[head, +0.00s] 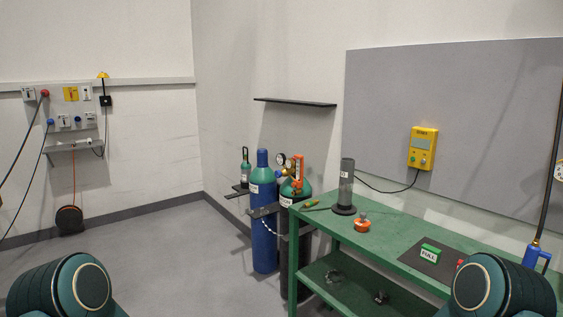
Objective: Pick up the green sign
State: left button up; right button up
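A small green sign (430,254) with a white front label that seems to read "FULL" stands on a dark mat (416,258). The mat lies on the green workbench (385,225) at the right of the head view. Part of a red object (460,263) shows just right of the sign, partly hidden behind my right arm. My two arms show only as rounded dark teal links at the bottom left and bottom right. Neither gripper is in view.
A dark cylinder (346,183) and an orange item (362,225) stand on the bench's left part. Gas bottles, one blue (263,220), stand left of the bench. A yellow box (422,148) hangs on the grey panel. The floor (175,265) at left is clear.

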aim_at(428, 252)
jog(key=i+z, duration=0.2)
jog(key=z, duration=1.95)
jog(key=j+z, duration=0.5)
jog(key=z, duration=0.2)
jog(key=j+z, duration=0.35)
jog(key=k+j+z, duration=0.1)
jog(key=j+z, duration=0.15)
jog(key=j, duration=0.15)
jog(key=k+j+z, duration=0.3)
jog(key=i+j, duration=0.1)
jog(key=j, duration=0.05)
